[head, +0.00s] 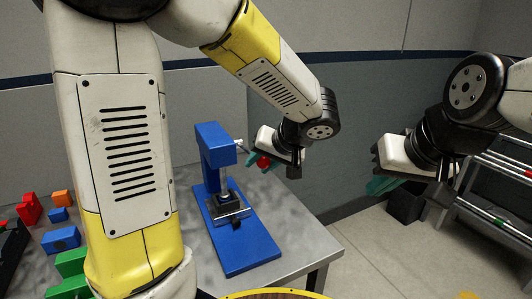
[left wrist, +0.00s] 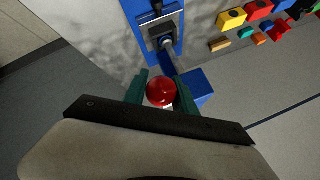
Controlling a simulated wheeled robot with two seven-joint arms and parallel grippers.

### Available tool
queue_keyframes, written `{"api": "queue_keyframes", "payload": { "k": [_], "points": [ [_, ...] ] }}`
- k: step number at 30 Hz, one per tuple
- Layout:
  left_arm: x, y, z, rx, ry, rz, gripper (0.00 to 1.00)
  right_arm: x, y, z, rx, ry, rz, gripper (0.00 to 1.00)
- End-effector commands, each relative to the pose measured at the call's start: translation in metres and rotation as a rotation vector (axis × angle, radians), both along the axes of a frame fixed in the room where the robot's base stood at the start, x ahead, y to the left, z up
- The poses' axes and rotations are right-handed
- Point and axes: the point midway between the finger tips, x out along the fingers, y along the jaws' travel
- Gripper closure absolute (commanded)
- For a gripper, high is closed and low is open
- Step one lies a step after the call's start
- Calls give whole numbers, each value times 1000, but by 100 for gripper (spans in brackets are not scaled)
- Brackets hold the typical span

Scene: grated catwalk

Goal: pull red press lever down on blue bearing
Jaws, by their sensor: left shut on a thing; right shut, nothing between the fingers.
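The blue press (head: 215,150) stands on the metal table, its long blue base (head: 255,250) toward me. Its ram and grey metal fixture (head: 228,207) sit over the base; I cannot make out a blue bearing there. The red lever knob (head: 263,161) is beside the upper part of the press. My left gripper (head: 262,160) is shut on the knob. In the left wrist view the red knob (left wrist: 160,92) lies between the two green fingers. My right gripper (head: 380,185) is shut and empty, off to the right, away from the press.
Blue (head: 60,240), red (head: 29,208), orange (head: 62,197) and green (head: 70,263) blocks lie on the table at the left. A rack (head: 500,190) stands at the right. The table edge is just right of the press.

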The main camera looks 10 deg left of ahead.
Motion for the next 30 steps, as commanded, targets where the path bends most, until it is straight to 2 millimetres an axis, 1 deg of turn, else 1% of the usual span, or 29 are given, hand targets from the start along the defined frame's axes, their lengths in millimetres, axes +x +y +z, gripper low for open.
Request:
{"api": "queue_keyframes", "payload": {
  "k": [1,5,17,18,20,21,30],
  "points": [
    [0,0,-4,-1,4,-1,100,0,0,0,0,0,0,100],
    [0,0,-6,-2,2,-1,100,0,0,0,0,0,0,100],
    [1,0,-6,-1,1,0,100,0,0,0,0,0,0,100],
    [1,0,-6,-1,1,0,64,0,0,0,0,0,0,100],
    [1,0,-6,-1,1,0,52,0,0,0,0,0,0,100],
    [1,0,-6,-1,0,-1,50,0,0,0,0,0,0,100],
    [0,-1,-4,-1,-1,-1,50,0,0,0,0,0,0,100]
  ]
}}
